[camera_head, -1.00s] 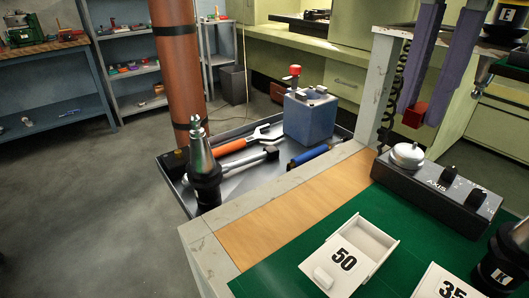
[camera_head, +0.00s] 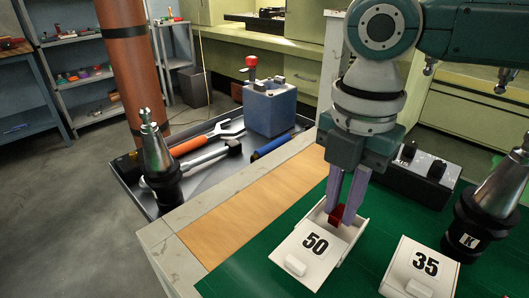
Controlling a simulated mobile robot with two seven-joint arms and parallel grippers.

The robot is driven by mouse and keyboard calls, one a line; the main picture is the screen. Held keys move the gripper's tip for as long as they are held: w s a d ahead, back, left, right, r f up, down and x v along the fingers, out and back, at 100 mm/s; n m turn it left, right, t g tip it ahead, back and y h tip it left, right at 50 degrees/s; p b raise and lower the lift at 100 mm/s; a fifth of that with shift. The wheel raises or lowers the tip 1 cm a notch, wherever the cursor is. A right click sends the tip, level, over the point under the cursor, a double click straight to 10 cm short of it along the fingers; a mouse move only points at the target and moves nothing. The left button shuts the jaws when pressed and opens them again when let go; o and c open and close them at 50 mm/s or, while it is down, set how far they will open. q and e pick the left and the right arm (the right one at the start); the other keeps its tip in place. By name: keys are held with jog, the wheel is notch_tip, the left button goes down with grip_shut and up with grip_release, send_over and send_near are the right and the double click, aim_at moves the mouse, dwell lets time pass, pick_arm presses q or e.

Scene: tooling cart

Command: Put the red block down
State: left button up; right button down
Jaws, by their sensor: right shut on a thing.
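The red block (camera_head: 337,215) is between the purple fingertips of my right gripper (camera_head: 345,210), which is shut on it. Block and fingertips are at the back, open part of the white box labelled 50 (camera_head: 318,247). I cannot tell whether the block touches the box's floor. The fingers point down and partly hide the block. My left gripper is not in view.
A white box labelled 35 (camera_head: 421,268) is to the right on the green mat (camera_head: 262,262). A tray (camera_head: 203,180) with tools and a blue block vise (camera_head: 270,108) is at left.

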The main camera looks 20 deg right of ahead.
jog(key=shift+f, duration=0.8)
jog(key=shift+f, duration=0.2)
jog(key=c, duration=1.1)
grip_release()
